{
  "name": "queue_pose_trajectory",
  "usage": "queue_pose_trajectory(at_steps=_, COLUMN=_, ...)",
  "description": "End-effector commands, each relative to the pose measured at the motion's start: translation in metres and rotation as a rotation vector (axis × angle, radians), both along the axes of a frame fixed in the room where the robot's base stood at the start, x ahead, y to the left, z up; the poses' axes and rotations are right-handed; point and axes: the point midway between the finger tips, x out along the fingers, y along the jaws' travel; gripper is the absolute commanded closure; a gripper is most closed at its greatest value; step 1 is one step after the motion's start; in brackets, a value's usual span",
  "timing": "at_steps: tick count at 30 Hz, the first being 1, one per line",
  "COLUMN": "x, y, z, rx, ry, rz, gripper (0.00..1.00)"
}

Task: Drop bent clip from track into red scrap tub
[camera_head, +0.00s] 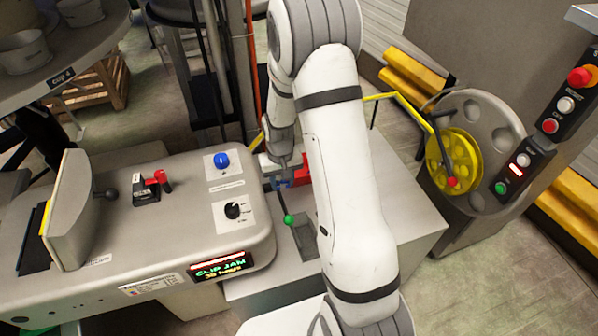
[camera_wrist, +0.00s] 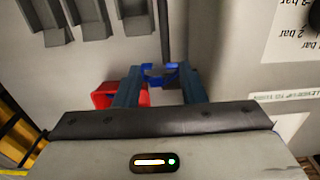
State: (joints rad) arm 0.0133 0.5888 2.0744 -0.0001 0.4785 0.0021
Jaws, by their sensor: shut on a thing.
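My gripper (camera_wrist: 160,76) shows in the wrist view with a small bright blue bent clip (camera_wrist: 151,81) between its two fingers. In the head view my gripper (camera_head: 284,178) points down, with blue at its tips (camera_head: 283,185), partly hidden by my arm. The red scrap tub (camera_wrist: 103,95) is left of and partly behind the left finger in the wrist view. In the head view the tub (camera_head: 305,172) is just right of the gripper, mostly covered by my arm. The clip appears outside the tub; its height above the surface cannot be told.
A lever with a green knob (camera_head: 289,220) stands close in front of the gripper. The machine housing (camera_head: 190,215) at left carries a blue button (camera_head: 222,160), a black knob (camera_head: 233,210) and a "CLIP JAM" display (camera_head: 221,266). A yellow wheel (camera_head: 453,160) is at right.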

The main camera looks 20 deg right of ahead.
Motion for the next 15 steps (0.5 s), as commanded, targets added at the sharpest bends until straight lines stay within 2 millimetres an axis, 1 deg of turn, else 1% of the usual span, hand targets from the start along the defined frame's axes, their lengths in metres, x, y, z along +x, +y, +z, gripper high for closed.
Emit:
queue_pose_trajectory(at_steps=2, x=0.005, y=-0.001, z=-0.004, rx=0.0, ry=0.0, rz=0.003, gripper=0.84)
queue_pose_trajectory(at_steps=5, x=0.025, y=-0.009, z=-0.015, rx=0.0, ry=-0.002, rz=0.004, gripper=0.84)
queue_pose_trajectory(at_steps=8, x=0.057, y=-0.025, z=-0.031, rx=0.0, ry=-0.003, rz=0.004, gripper=0.84)
queue_pose_trajectory(at_steps=9, x=0.071, y=-0.033, z=-0.037, rx=0.0, ry=-0.003, rz=0.002, gripper=0.84)
queue_pose_trajectory(at_steps=11, x=0.093, y=-0.048, z=-0.047, rx=0.0, ry=-0.002, rz=0.003, gripper=0.84)
queue_pose_trajectory(at_steps=12, x=0.107, y=-0.058, z=-0.053, rx=0.0, ry=-0.003, rz=0.001, gripper=0.84)
queue_pose_trajectory(at_steps=15, x=0.138, y=-0.084, z=-0.067, rx=0.0, ry=-0.002, rz=0.002, gripper=0.84)
